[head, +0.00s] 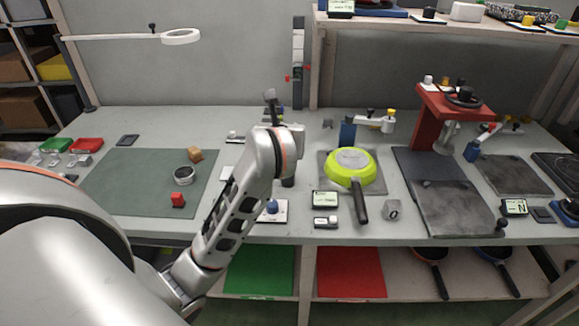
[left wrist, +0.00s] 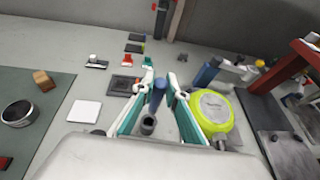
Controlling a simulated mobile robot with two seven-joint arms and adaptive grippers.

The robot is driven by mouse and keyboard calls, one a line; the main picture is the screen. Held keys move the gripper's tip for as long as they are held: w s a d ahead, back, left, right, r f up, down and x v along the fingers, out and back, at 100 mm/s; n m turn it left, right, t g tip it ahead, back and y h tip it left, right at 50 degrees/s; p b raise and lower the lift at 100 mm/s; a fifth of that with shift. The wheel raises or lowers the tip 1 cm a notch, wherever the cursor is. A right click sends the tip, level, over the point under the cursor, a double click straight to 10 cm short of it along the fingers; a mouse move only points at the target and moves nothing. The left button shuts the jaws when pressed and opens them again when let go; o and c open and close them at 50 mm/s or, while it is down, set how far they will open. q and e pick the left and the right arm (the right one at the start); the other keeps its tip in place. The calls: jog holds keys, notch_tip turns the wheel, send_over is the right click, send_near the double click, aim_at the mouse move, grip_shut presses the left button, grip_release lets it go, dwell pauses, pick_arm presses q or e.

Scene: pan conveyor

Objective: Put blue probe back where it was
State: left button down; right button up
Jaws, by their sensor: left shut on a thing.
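My left gripper (left wrist: 160,82) is shut on the blue probe (left wrist: 157,97), which stands between its fingers in the left wrist view. A dark round part with a hole (left wrist: 148,125) shows just below the probe in that view; I cannot tell whether it belongs to the probe or is a separate holder. In the head view my left arm reaches over the table, and its wrist hides most of the gripper and the probe. A dark slotted plate (left wrist: 124,86) lies on the table beyond the left finger. My right gripper is in neither view.
A lime-green pan (head: 344,168) lies on a grey plate to the right of my gripper. A red stand (head: 430,117) rises farther right. A green mat (head: 140,170) with a round tin (head: 184,175) is on the left. A white pad with a blue knob (head: 272,207) sits near the front edge.

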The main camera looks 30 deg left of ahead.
pick_arm(q)
notch_tip(320, 180, down, 5)
jog(key=shift+f+b, duration=0.15)
jog(key=shift+b, duration=0.45)
jog(key=shift+f, duration=0.4)
notch_tip(320, 180, down, 4)
jog(key=shift+r+b, duration=0.2)
jog(key=shift+b, duration=0.4)
jog(key=shift+f, duration=0.35)
jog(key=c, duration=2)
grip_release()
jog(key=shift+r, duration=0.1)
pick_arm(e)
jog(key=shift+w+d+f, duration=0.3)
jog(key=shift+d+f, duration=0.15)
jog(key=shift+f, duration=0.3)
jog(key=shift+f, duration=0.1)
